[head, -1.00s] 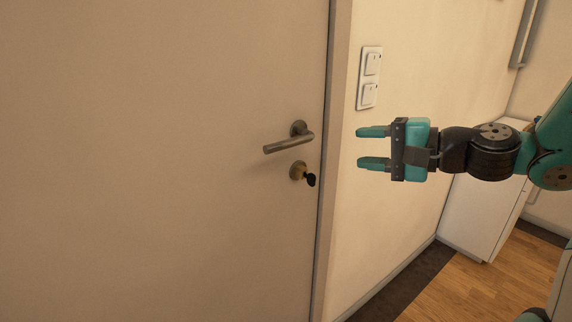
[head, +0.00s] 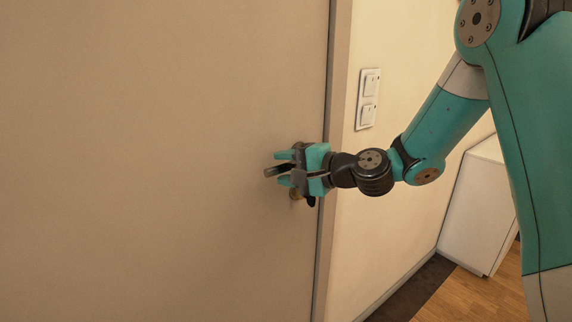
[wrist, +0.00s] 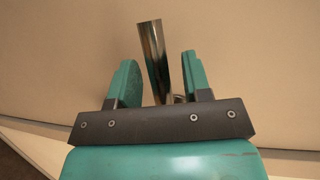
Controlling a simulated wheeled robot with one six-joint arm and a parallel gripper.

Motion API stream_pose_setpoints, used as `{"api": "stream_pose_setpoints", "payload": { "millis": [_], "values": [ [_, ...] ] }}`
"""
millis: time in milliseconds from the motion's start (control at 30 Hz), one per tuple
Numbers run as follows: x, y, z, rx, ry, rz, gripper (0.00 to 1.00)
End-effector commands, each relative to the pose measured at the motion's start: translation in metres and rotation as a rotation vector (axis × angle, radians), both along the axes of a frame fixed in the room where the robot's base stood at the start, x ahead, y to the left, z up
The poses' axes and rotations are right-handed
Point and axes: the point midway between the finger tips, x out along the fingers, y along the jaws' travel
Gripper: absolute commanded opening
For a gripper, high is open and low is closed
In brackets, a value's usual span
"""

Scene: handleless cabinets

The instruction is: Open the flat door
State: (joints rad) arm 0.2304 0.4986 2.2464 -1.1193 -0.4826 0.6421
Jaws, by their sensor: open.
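The flat door (head: 160,170) is a plain beige panel that fills the left of the head view and looks shut. Its metal lever handle (head: 274,171) sticks out to the left from between my fingers. My gripper (head: 284,168) is open, with one teal finger above the lever and one below it. In the wrist view the lever (wrist: 151,55) stands between the two fingers of my gripper (wrist: 160,78), with gaps on both sides. The lock with its key (head: 297,195) is mostly hidden behind my gripper. The handle's base is also hidden in the head view.
The door frame (head: 331,235) runs upright just right of the handle. A light switch panel (head: 368,99) is on the wall beyond it. A white cabinet (head: 474,215) stands at the right behind my arm, on a wooden floor.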

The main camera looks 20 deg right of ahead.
Motion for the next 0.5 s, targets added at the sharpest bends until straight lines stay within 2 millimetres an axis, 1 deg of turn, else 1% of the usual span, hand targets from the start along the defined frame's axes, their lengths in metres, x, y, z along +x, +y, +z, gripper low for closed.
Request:
{"api": "stream_pose_setpoints", "payload": {
  "millis": [300,333,367,400,467,500],
  "values": [
    [0.0028,0.0021,-0.0009,-0.001,-0.001,-0.001,0.45],
    [0.0028,0.0021,-0.0009,-0.001,-0.001,-0.001,0.42],
    [0.0028,0.002,-0.0007,-0.001,-0.001,-0.001,0.35],
    [0.0028,0.002,-0.0007,-0.001,-0.001,-0.001,0.26],
    [0.0027,0.002,-0.0007,-0.001,-0.001,0.0,0.12],
    [0.0027,0.002,-0.0007,-0.001,-0.001,0.0,0.03]
  ]
}}
